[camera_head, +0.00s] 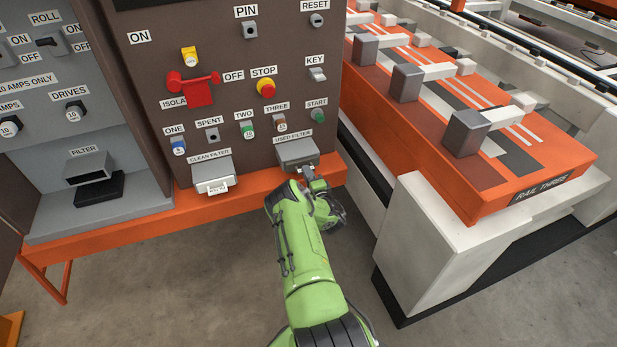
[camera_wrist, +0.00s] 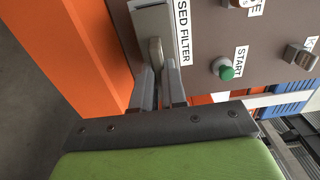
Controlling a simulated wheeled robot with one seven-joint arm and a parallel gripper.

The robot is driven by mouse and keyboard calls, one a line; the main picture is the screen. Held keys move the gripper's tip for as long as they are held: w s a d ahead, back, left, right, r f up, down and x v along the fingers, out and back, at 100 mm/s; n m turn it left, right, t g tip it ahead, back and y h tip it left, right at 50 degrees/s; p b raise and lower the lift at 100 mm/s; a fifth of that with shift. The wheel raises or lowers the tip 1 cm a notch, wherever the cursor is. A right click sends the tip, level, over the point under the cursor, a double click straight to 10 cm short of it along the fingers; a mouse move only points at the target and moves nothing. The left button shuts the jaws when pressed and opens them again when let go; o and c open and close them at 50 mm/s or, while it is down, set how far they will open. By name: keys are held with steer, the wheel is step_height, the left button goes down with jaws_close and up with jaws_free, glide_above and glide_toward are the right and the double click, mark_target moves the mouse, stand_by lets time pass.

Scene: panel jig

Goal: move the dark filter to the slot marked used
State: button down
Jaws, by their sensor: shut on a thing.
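My gripper (camera_head: 312,182) is at the grey used filter slot (camera_head: 297,151) on the brown panel's lower edge. In the wrist view its two fingers (camera_wrist: 159,72) are shut on a grey-brown tab (camera_wrist: 155,48) at the slot's mouth. I take this tab as the end of the dark filter; its body is hidden, apparently inside the slot housing. The slot also shows in the wrist view (camera_wrist: 152,20) beside its label. The housing marked filter (camera_head: 90,167), at the left, has a dark opening with no filter visible in it. A black block (camera_head: 99,188) lies below it.
The clean filter slot (camera_head: 212,174), left of my gripper, has a white piece (camera_head: 217,188) in its mouth. Buttons and a red isolator handle (camera_head: 197,90) stick out above. An orange ledge (camera_head: 160,217) runs below; an orange rail table (camera_head: 480,190) stands right. The floor in front is open.

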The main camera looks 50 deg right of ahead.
steer(key=shift+w+d+b, duration=0.2)
steer(key=shift+w+b, duration=0.1)
steer(key=shift+w, duration=0.1)
steer(key=c, duration=1.1)
jaws_free()
steer(key=p+v, duration=0.6)
steer(key=v, duration=0.9)
steer(key=shift+s, duration=0.3)
steer(key=shift+a, duration=0.1)
